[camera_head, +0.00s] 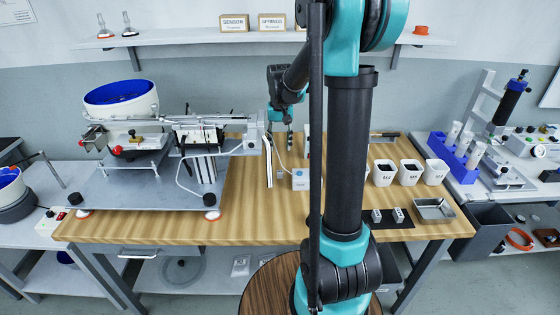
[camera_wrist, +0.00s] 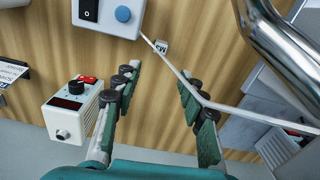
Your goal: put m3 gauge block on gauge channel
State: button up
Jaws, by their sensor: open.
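My gripper (camera_wrist: 157,76) is open and empty, its two fingers spread apart over the wooden bench. In the wrist view a small pale block marked M3 (camera_wrist: 161,46) lies just beyond the gap between the fingertips, not touched by them. A thin white cable passes close beside it. In the head view my gripper (camera_head: 290,141) is small, over the middle of the bench; I cannot make out the M3 block there. I cannot clearly tell which part is the gauge channel; the screw feeder (camera_head: 118,98) with its rail stands on the left.
In the wrist view a white box with a blue knob (camera_wrist: 123,13), a control box (camera_wrist: 72,112) and a shiny metal tube (camera_wrist: 277,45) are near. The head view shows two small blocks on a black mat (camera_head: 391,223), a metal tray (camera_head: 434,210) and white bins (camera_head: 410,172).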

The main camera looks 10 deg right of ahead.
aim_at(282, 171)
notch_tip(282, 171, up, 5)
jog(key=n, duration=1.7)
jog(key=f, duration=1.7)
jog(key=shift+s+d+f, duration=0.25)
jog(key=shift+d+f, duration=0.1)
jog(key=shift+f, duration=0.05)
grip_shut()
